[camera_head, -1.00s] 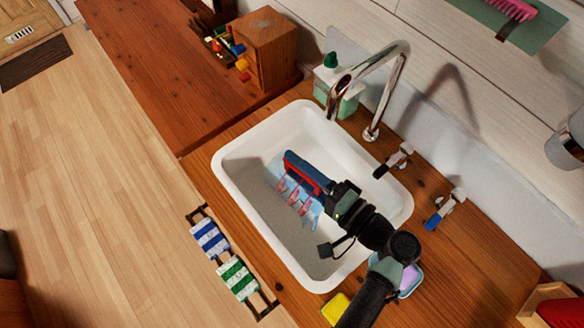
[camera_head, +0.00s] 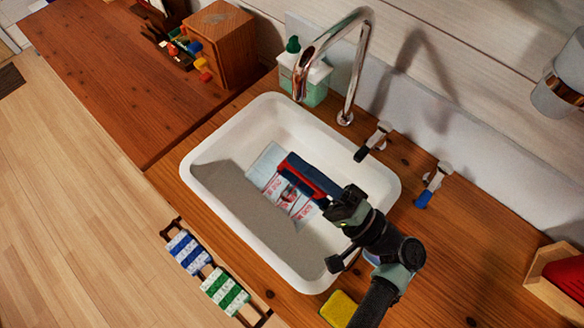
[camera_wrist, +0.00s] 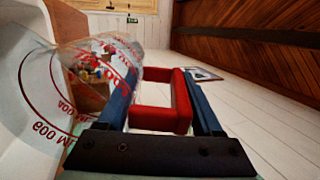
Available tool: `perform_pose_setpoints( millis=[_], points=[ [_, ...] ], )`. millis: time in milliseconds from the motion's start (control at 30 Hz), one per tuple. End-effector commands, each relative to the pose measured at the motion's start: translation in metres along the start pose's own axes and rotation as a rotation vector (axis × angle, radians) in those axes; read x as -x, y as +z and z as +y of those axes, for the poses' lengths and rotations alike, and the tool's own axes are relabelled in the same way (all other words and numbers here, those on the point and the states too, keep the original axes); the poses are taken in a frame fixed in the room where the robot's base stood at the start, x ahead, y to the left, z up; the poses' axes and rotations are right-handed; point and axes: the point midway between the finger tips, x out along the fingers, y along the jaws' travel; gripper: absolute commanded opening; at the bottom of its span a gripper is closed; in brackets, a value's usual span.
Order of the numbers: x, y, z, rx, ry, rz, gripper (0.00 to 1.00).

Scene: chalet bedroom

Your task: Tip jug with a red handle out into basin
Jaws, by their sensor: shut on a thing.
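The clear jug (camera_head: 270,168) with red printed markings is over the white basin (camera_head: 207,190), inside its rim outline in the head view. It looks tilted onto its side. My gripper (camera_head: 312,178) is shut on its red handle, with a blue finger on each side. In the wrist view the red handle (camera_wrist: 160,118) sits between the fingers of my gripper (camera_wrist: 160,85), and the jug's clear body (camera_wrist: 105,55) lies to the left, beside the basin's white wall (camera_wrist: 25,150). I cannot tell whether anything is left in the jug.
A chrome tap (camera_head: 350,85) arches at the basin's back, with two tap handles (camera_head: 373,142) to its right. A green soap bottle (camera_head: 305,78) stands behind the basin. A yellow sponge (camera_head: 338,309) lies at the front rim.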

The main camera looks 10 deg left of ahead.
Motion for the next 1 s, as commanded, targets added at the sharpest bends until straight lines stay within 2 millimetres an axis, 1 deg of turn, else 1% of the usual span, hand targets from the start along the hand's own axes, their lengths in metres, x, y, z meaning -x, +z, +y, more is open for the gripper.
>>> perform_pose_setpoints(
  millis=[67,200,433,600,1000],
  points=[
    [0.000,0.000,-0.001,0.001,-0.004,0.000,0.00],
    [-0.006,0.000,-0.002,0.002,0.034,-0.001,0.00],
    [-0.017,0.000,0.006,0.001,0.121,-0.003,0.00],
    [-0.018,0.000,0.010,0.002,0.142,-0.003,0.00],
    [-0.018,0.000,0.010,0.002,0.141,-0.002,0.00]
  ],
)
